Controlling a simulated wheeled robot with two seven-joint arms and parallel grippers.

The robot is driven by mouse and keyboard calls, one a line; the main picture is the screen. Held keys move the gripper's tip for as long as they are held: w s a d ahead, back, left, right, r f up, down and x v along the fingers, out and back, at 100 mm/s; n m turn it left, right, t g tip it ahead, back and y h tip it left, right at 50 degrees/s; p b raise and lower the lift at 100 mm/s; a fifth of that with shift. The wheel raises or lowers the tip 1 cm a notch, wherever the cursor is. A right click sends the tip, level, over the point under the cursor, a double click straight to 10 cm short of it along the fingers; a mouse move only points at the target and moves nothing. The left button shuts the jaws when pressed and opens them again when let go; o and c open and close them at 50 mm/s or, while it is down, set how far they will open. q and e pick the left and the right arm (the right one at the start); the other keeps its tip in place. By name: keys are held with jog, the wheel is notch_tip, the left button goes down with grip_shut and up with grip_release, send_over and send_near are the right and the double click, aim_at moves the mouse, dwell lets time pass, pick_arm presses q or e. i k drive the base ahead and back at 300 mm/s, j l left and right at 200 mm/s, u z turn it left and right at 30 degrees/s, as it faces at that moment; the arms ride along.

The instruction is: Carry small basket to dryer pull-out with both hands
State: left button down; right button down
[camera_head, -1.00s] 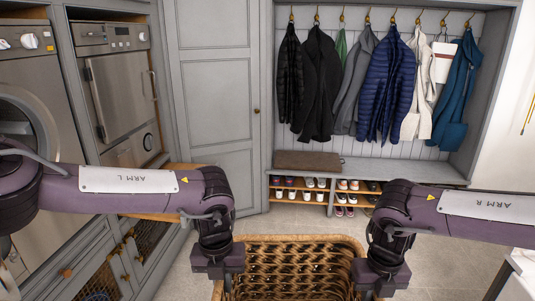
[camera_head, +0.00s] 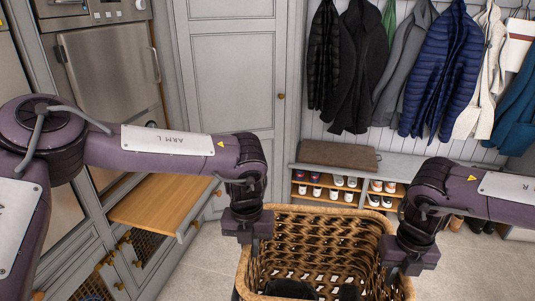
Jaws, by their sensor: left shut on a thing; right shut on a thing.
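A woven wicker basket (camera_head: 325,219) hangs between my two grippers at the bottom of the head view, its near part cut off by the frame. Dark items lie inside it. My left gripper (camera_head: 249,246) is shut on the basket's left rim. My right gripper (camera_head: 398,268) is shut on its right rim. The wooden pull-out (camera_head: 160,212) below the dryer (camera_head: 110,85) is extended, to the left of the basket, partly behind my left arm. Its visible top is bare.
A bench with a brown cushion (camera_head: 338,154) and shoes (camera_head: 338,189) below stands at the back. Coats (camera_head: 443,70) hang above it. A tall grey cabinet door (camera_head: 232,75) stands behind my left arm. Open floor (camera_head: 200,262) lies between the drawers and basket.

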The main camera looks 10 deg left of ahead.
aim_at(179, 185)
jog(key=i+l+u, duration=0.15)
jog(key=i, duration=0.95)
jog(key=i+u, duration=0.4)
jog(key=i, duration=0.75)
jog(key=i+u, duration=0.15)
jog(key=i, duration=0.4)
jog(key=i+l+u, duration=0.1)
jog(key=i, duration=0.45)
jog(key=i+u, duration=0.1)
jog(key=u, duration=1.85)
